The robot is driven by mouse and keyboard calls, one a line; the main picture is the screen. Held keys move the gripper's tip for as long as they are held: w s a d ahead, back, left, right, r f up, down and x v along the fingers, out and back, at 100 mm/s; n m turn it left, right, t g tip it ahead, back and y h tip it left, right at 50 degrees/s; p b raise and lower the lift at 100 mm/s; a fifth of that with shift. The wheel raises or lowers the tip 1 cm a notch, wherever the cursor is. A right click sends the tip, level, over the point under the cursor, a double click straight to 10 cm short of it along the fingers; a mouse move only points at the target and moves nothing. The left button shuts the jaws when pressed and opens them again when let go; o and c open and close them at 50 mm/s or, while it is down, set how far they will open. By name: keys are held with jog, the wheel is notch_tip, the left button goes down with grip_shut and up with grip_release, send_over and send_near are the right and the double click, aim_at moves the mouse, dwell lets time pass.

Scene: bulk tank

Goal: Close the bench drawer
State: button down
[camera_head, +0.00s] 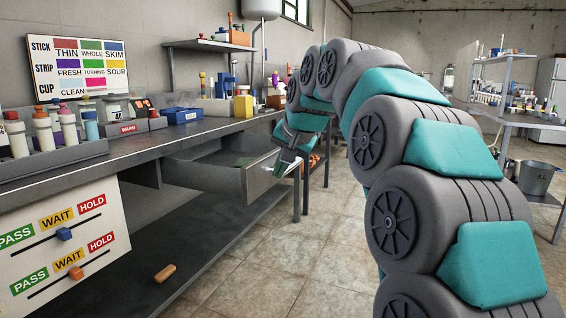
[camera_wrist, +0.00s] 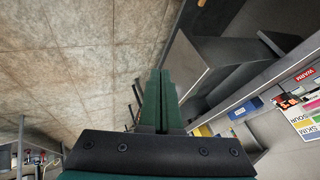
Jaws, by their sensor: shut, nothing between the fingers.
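The bench drawer (camera_head: 205,178) is a grey metal box pulled out from under the bench top, open at the top. Its front end points right, toward my arm. My gripper (camera_head: 282,170) is shut and empty, pointing down at the drawer's front end. It overlaps that end in the head view, and I cannot tell whether it touches. In the wrist view, my gripper's green fingers (camera_wrist: 160,72) lie together, and the drawer (camera_wrist: 205,58) is just to their right. Part of the drawer front is hidden behind my gripper in the head view.
The bench top (camera_head: 150,142) carries bottles, a blue tray (camera_head: 182,115) and a yellow box (camera_head: 243,107). A lower shelf (camera_head: 130,255) holds a small brown piece (camera_head: 165,273). A slider panel (camera_head: 65,240) stands at front left. The tiled floor (camera_head: 285,255) beside the bench is clear.

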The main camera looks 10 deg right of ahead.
aim_at(255, 190)
jog(key=shift+w+a+f, duration=0.65)
jog(key=shift+w+f, duration=0.05)
jog(key=shift+w, duration=0.2)
jog(key=shift+w+a+f, duration=0.65)
jog(key=shift+w+a, duration=0.05)
jog(key=shift+w, duration=0.15)
jog(key=shift+w+a+f, duration=0.65)
jog(key=shift+w+f, duration=0.05)
jog(key=shift+w, duration=0.2)
